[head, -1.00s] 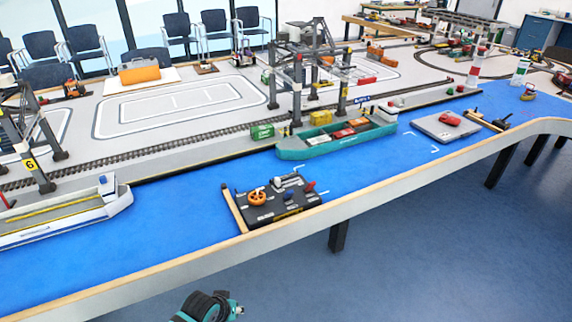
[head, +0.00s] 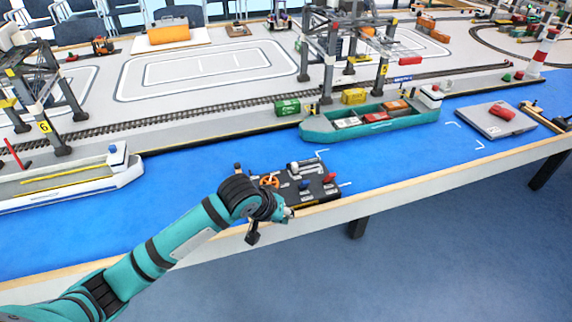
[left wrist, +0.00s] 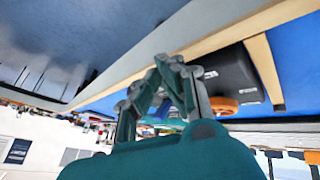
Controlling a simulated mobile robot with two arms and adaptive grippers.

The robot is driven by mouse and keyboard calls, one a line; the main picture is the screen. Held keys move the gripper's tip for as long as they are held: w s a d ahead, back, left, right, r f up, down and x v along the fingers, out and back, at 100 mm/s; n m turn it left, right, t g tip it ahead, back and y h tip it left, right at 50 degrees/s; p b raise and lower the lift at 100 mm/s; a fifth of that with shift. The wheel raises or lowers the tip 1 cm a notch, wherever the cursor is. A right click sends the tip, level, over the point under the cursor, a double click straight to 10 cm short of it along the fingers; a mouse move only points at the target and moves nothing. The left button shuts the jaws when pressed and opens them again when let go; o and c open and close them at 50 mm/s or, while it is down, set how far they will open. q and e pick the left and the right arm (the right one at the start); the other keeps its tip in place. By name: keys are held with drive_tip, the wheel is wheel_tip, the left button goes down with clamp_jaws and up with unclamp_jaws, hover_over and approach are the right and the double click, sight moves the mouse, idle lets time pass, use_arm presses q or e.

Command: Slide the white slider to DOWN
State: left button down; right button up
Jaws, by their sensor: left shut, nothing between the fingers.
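The black control panel (head: 322,193) lies on the blue table surface near its front edge. It carries an orange wheel (head: 270,181), a red lever (head: 329,178) and a small white piece (head: 294,166) at its back, which looks like the white slider. Its exact setting and the DOWN marking are too small to read. My left gripper (head: 289,213) is at the panel's front-left edge, partly hidden by my wrist. In the left wrist view its fingers (left wrist: 168,66) are shut and empty, with the panel (left wrist: 229,72) and orange wheel (left wrist: 224,105) beyond. My right gripper is out of view.
A teal cargo ship (head: 345,134) lies behind the panel, and a white ship (head: 75,186) is at the left. A grey platform (head: 497,121) is at the right. The wooden table edge (head: 395,192) runs in front.

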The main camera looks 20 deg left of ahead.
use_arm(q)
drive_tip(key=shift+n, duration=0.8)
drive_tip(key=w+a+r, duration=0.1)
drive_tip(key=w, duration=0.1)
drive_tip(key=w+a+r, duration=0.1)
drive_tip(key=w+r, duration=0.1)
drive_tip(key=w, duration=0.1)
drive_tip(key=shift+w+a+r, duration=0.3)
drive_tip(key=shift+a+r, duration=0.1)
drive_tip(key=w+a+r+n, duration=0.1)
drive_tip(key=w+a+r, duration=0.1)
drive_tip(key=w+a+r+n+t, duration=0.1)
drive_tip(key=w+a+r, duration=0.1)
drive_tip(key=w, duration=0.1)
drive_tip(key=shift+r+n+y, duration=0.2)
drive_tip(key=shift+n+y, duration=0.1)
drive_tip(key=shift+y, duration=0.1)
approach(290, 170)
drive_tip(key=x, duration=0.4)
drive_tip(key=shift+w+f, duration=0.3)
drive_tip(key=shift+f, duration=0.2)
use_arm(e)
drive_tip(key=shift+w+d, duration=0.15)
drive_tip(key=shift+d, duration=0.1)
